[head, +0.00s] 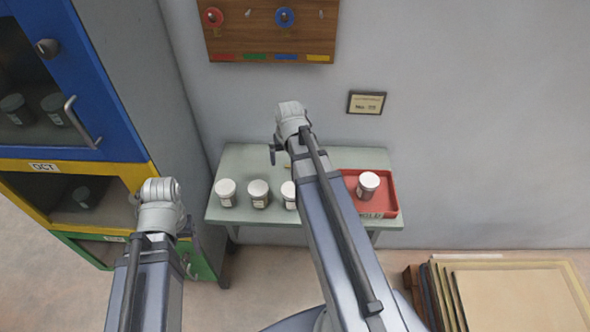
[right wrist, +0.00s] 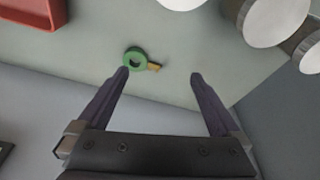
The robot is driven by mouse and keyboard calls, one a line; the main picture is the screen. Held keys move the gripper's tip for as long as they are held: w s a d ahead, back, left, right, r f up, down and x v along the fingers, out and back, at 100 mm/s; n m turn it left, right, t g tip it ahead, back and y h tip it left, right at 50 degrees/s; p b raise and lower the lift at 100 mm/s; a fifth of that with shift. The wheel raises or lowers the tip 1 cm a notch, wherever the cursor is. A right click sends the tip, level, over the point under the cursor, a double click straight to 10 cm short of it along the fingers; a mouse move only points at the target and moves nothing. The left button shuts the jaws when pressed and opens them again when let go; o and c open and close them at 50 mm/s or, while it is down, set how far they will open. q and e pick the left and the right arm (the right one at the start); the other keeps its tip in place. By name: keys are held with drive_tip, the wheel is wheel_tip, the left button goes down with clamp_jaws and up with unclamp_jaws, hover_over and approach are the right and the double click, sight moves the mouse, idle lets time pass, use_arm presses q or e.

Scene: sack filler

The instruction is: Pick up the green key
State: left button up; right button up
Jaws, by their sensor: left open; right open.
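The green key (right wrist: 135,59) lies flat on the grey-green table (head: 230,165), its round green head to the left and its brass shaft to the right in the right wrist view. My right gripper (right wrist: 160,75) is open and empty above the table, its left fingertip close beside the key's head. In the head view my right arm hides most of the key's spot, and only a dark finger of the right gripper (head: 272,155) shows. My left gripper (head: 187,228) is at the lower left by the cabinet, mostly hidden behind its own wrist.
Several white-lidded jars (head: 258,194) stand along the table's front. A red tray (head: 392,197) with one jar (head: 368,185) is at the right. A wooden key board (head: 250,35) hangs above, with a red key (head: 212,18) and a blue key (head: 285,17). A coloured cabinet (head: 110,80) stands left.

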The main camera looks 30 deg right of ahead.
drive_tip(key=shift+m, duration=0.3)
drive_tip(key=d+f+b, duration=0.1)
drive_tip(key=w+d+f+b, duration=0.1)
drive_tip(key=d+f+b, duration=0.1)
drive_tip(key=shift+w+d+f, duration=0.1)
drive_tip(key=shift+d, duration=0.15)
drive_tip(key=b+x, duration=0.4)
drive_tip(key=x, duration=0.1)
drive_tip(key=shift+w+d+b, duration=0.2)
drive_tip(key=shift+w+b, duration=0.1)
drive_tip(key=shift+b, duration=0.1)
drive_tip(key=shift+c, duration=0.2)
drive_tip(key=c, duration=1)
drive_tip(key=shift+o, duration=0.2)
drive_tip(key=w+d+p+v, duration=0.1)
drive_tip(key=w+p+v, duration=0.1)
drive_tip(key=p+v, duration=0.8)
drive_tip(key=shift+r, duration=0.2)
